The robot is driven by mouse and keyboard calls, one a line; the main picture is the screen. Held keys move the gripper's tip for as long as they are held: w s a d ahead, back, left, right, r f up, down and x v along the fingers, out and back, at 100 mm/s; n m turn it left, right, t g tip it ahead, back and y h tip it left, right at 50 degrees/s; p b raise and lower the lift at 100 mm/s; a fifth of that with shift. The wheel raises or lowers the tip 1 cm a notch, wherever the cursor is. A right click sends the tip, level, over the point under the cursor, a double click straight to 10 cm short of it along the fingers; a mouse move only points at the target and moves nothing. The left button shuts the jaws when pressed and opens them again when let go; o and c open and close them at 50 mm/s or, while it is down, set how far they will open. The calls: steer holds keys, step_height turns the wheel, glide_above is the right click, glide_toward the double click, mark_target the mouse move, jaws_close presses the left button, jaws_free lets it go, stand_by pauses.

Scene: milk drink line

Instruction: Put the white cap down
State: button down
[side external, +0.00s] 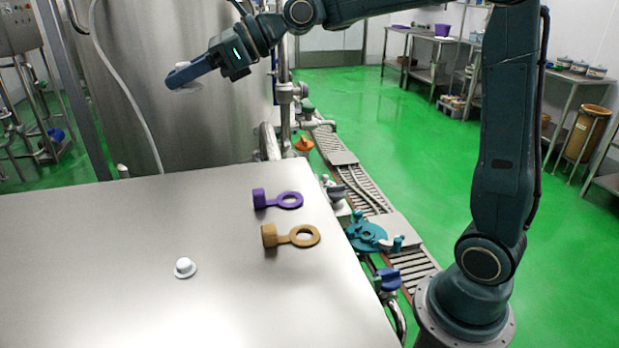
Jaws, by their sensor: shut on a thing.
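My gripper (184,76) is raised high above the steel table, in front of the large steel tank. It is shut on a small whitish thing, which looks like a white cap (190,88); the blue-grey fingers hide much of it. A similar white cap with a wide round rim (184,268) stands on the table at the lower middle, well apart from my gripper.
A purple ring-and-block piece (288,201) and a tan one (305,236) lie on the steel table (90,260) near its right edge. A small white piece (123,171) is at its far edge. A conveyor (370,195) runs alongside. The table's left is clear.

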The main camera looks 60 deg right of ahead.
steer(key=shift+a, duration=0.15)
stand_by(0.3)
steer(key=a+n+g+y, duration=0.3)
steer(key=a+n+g, duration=0.1)
steer(key=a, duration=0.7)
steer(key=n+g, duration=0.5)
steer(key=g, duration=0.1)
glide_above(112, 288)
steer(key=shift+r+y, duration=0.15)
steer(key=shift+y, duration=0.25)
step_height(112, 288, down, 20)
steer(key=c, duration=1.3)
jaws_free()
steer(key=shift+o, duration=0.2)
